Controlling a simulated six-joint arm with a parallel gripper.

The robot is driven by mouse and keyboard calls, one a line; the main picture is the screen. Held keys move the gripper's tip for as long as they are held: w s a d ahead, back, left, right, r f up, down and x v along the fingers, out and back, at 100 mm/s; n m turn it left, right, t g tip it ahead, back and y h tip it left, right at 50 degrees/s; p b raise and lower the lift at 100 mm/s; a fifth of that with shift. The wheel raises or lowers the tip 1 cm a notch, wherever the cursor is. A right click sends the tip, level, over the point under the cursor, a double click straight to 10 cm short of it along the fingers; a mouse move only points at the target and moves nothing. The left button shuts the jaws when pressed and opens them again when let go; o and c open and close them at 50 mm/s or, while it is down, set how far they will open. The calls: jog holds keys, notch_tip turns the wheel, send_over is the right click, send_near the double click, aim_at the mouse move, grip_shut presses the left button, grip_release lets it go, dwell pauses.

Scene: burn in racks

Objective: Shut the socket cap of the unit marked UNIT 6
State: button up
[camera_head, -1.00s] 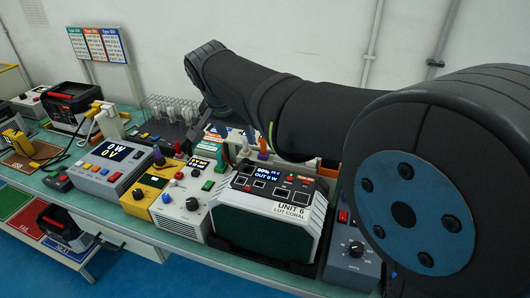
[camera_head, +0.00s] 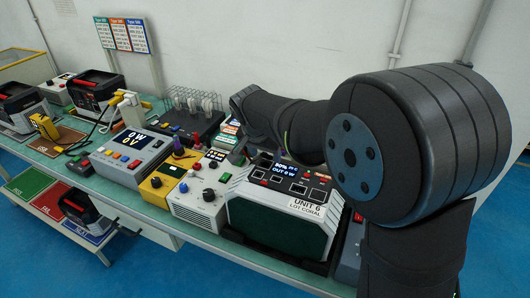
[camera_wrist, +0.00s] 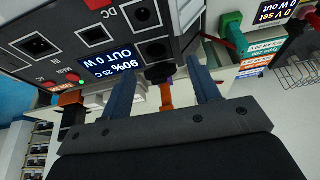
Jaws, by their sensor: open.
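The unit marked UNIT 6 (camera_head: 278,222) is a grey-and-black box with a dark green front, standing at the bench's front edge in the head view. Its lit display and socket panel (camera_wrist: 92,40) fill the upper left of the wrist view, with several sockets showing. A dark round piece (camera_wrist: 158,73) sticks out at the panel's edge, just beyond my fingers; it looks like the socket cap, but its hinge is unclear. My gripper (camera_wrist: 164,88) is open, its two blue-grey fingers on either side of that piece, with no clear contact. In the head view my gripper (camera_head: 239,155) is small and partly hidden.
A white unit with knobs (camera_head: 200,203) and a yellow one (camera_head: 160,187) stand close left of UNIT 6. A grey supply (camera_head: 130,157) is further left. A wire rack (camera_head: 195,100) and coloured cards are behind. Another grey unit (camera_head: 350,245) is close on the right.

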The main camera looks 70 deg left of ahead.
jog(key=c, duration=1)
jog(key=shift+s+d+f+t+y, duration=0.2)
jog(key=shift+t+y, duration=0.3)
jog(key=shift+s+d+f+t+y, duration=0.15)
jog(key=shift+f+t+y, duration=0.05)
jog(key=shift+t+y, duration=0.3)
jog(key=o, duration=1)
jog(key=shift+r, duration=0.1)
jog(key=v, duration=1.7)
